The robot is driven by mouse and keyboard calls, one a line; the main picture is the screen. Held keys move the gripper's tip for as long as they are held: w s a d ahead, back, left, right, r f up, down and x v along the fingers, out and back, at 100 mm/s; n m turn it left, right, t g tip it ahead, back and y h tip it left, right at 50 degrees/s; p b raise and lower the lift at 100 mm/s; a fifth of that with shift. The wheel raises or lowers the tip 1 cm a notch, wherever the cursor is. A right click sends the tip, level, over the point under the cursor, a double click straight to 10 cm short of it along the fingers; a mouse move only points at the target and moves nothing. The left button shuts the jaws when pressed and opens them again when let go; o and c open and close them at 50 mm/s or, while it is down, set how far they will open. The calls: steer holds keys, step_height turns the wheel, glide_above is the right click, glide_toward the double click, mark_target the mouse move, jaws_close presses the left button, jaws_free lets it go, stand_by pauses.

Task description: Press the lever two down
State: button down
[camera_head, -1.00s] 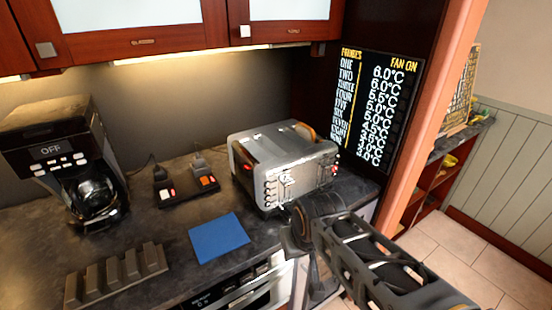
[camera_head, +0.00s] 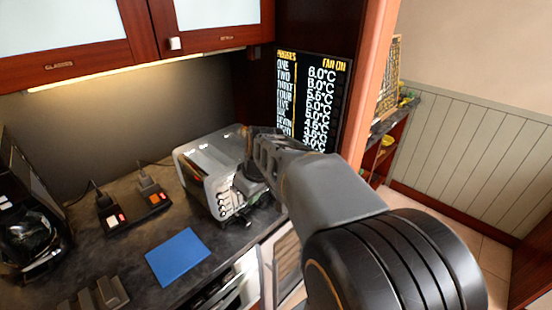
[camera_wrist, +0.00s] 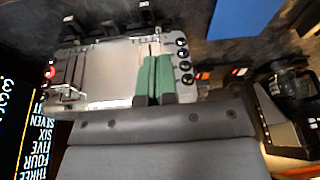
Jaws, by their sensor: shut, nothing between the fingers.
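A silver toaster-like appliance (camera_head: 205,165) stands on the dark counter beside the menu board. Its front carries a column of round dark knobs (camera_wrist: 183,52), seen clearly in the wrist view. Several dark upright parts (camera_wrist: 146,14) stick up along the upper edge in that view; I cannot tell which, if any, is lever two. My gripper (camera_wrist: 152,62) is shut and empty, its green fingers together in front of the appliance's silver face, left of the knobs. Whether the tips touch it is unclear. In the head view my arm hides part of the front and most of my gripper.
A blue mat (camera_head: 178,257) lies on the counter in front. A power strip (camera_head: 134,213) with plugs is left of the appliance, and a coffee machine (camera_head: 30,225) is farther left. The menu board (camera_head: 314,98) stands close behind on the right. A wooden post (camera_head: 370,80) is right of it.

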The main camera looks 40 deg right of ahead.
steer(key=w+d+r+n+y+p, duration=0.1)
steer(key=w+d+r+n+p, duration=0.1)
steer(key=d, duration=0.7)
steer(key=w+d+r+n+t+p, duration=0.1)
steer(key=w+d+r+n+p, duration=0.1)
steer(key=d, duration=0.7)
steer(key=shift+w+r+y, duration=0.4)
steer(key=shift+w+r, duration=0.1)
steer(key=shift+w, duration=0.75)
steer(key=shift+f, duration=0.1)
steer(key=b+x, duration=0.2)
steer(key=x, duration=0.5)
steer(key=shift+b, duration=0.3)
